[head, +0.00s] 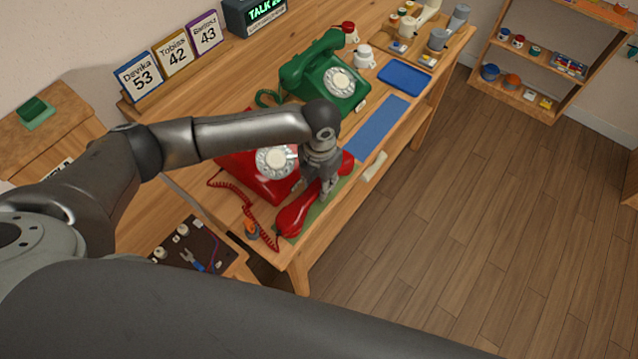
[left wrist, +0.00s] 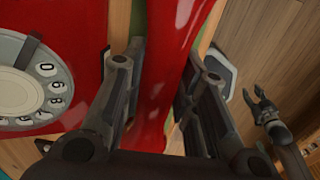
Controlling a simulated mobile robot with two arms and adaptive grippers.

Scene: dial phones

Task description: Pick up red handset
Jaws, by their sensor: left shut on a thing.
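The red handset (head: 297,216) lies along the green mat (head: 323,211) at the table's front edge, beside the red dial phone (head: 270,181). My left gripper (head: 318,190) comes down over the middle of the handset and is shut on its grip. In the left wrist view, the red handset (left wrist: 172,50) runs between the two fingers of my left gripper (left wrist: 166,70). The phone's white dial shows at the left there. My right gripper (left wrist: 259,101) shows at the right of the left wrist view, away from the handset, with its fingers apart.
A green dial phone (head: 325,80) stands farther along the table, with a blue mat (head: 375,127) and blue tray (head: 404,77) near it. A coiled red cord (head: 240,197) lies left of the handset. Open floor (head: 480,200) lies right of the table.

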